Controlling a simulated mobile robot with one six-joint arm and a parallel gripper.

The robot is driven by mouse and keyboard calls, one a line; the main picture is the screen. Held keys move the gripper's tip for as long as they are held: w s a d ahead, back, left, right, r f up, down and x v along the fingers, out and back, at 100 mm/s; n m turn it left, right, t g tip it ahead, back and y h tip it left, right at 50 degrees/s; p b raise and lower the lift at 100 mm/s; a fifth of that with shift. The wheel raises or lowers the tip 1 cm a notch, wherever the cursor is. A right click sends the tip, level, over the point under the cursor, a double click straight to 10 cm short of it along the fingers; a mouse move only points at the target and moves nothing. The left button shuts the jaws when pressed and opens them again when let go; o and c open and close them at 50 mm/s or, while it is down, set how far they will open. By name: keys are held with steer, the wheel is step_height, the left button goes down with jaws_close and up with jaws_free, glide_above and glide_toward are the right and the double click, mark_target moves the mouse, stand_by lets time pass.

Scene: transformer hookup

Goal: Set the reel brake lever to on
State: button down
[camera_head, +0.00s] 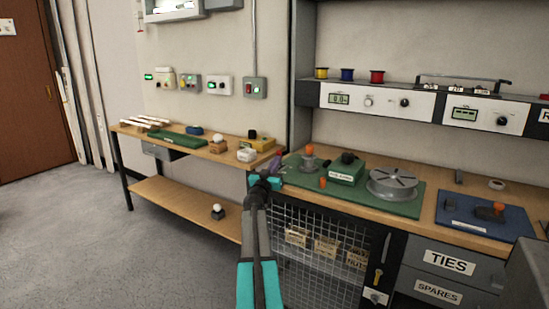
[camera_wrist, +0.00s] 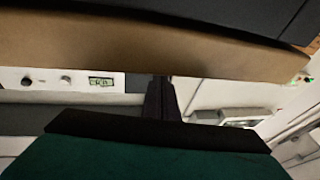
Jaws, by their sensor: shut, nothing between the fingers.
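A grey round reel-like disc (camera_head: 392,184) lies on the green mat (camera_head: 405,208) on the right-hand bench. An upright post with an orange knob (camera_head: 309,151) and a small orange piece (camera_head: 322,182) are left of it on the same mat. I cannot tell which part is the reel brake lever or how it is set. My gripper (camera_head: 277,161) is at the mat's left end, small and partly hidden by my arm. In the wrist view my gripper's dark fingers (camera_wrist: 161,88) are shut and empty. No lever is identifiable there.
A green box (camera_head: 346,170) stands between the post and the disc. A wooden shelf bench (camera_head: 185,142) with small items is at left. Instruments sit on the shelf (camera_head: 405,102) above. Open floor lies at left.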

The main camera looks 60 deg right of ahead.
mark_target(280, 153)
steer(key=shift+d+r+y+p, duration=0.35)
steer(key=shift+r+y+p, duration=0.35)
steer(key=shift+p, duration=3.15)
steer(key=y+p, duration=0.1)
steer(key=p, duration=0.4)
steer(key=d+y+p, duration=0.1)
steer(key=p, duration=0.4)
steer(key=shift+d+r+m+g+p, duration=0.15)
steer(key=shift+r+m+g+p, duration=0.15)
steer(key=shift+m, duration=0.1)
steer(key=p, duration=0.2)
steer(key=d+p, duration=0.1)
steer(key=p, duration=0.2)
steer(key=shift+s+d+r+p, duration=0.1)
steer(key=shift+d+r+p, duration=0.2)
steer(key=shift+r, duration=0.05)
steer(key=shift+d+p, duration=0.25)
steer(key=shift+p, duration=0.2)
steer(key=shift+d+r+p, duration=0.15)
steer(key=shift+d+p, duration=0.5)
steer(key=shift+p, duration=0.35)
steer(key=shift+d, duration=0.15)
steer(key=shift+s, duration=0.1)
steer(key=shift+r, duration=0.1)
